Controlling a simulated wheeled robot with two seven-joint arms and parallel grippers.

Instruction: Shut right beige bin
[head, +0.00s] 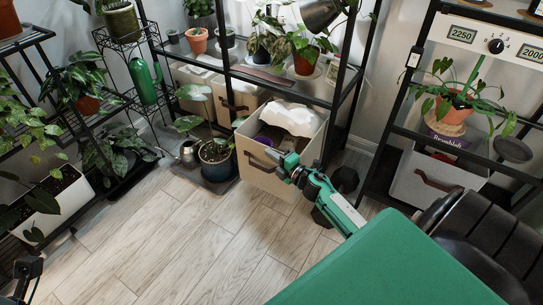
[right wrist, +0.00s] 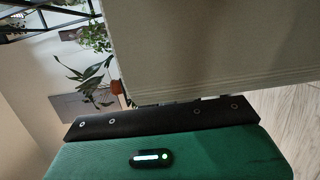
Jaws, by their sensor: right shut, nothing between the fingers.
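The right beige bin (head: 262,177) stands pulled out from under the middle shelf, its open top facing up. White cloth (head: 291,117) and something purple lie inside it. My right gripper (head: 283,163) is shut with nothing in it, right at the bin's front face near its upper edge. I cannot tell whether it touches. In the right wrist view a broad beige surface (right wrist: 215,50), which looks like the bin's face, fills the upper right. The fingertips are hidden there.
Another beige bin (head: 236,98) sits back under the shelf. A potted plant in a dark blue pot (head: 216,158) stands close left of the pulled-out bin. The wooden floor (head: 190,235) in front is clear.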

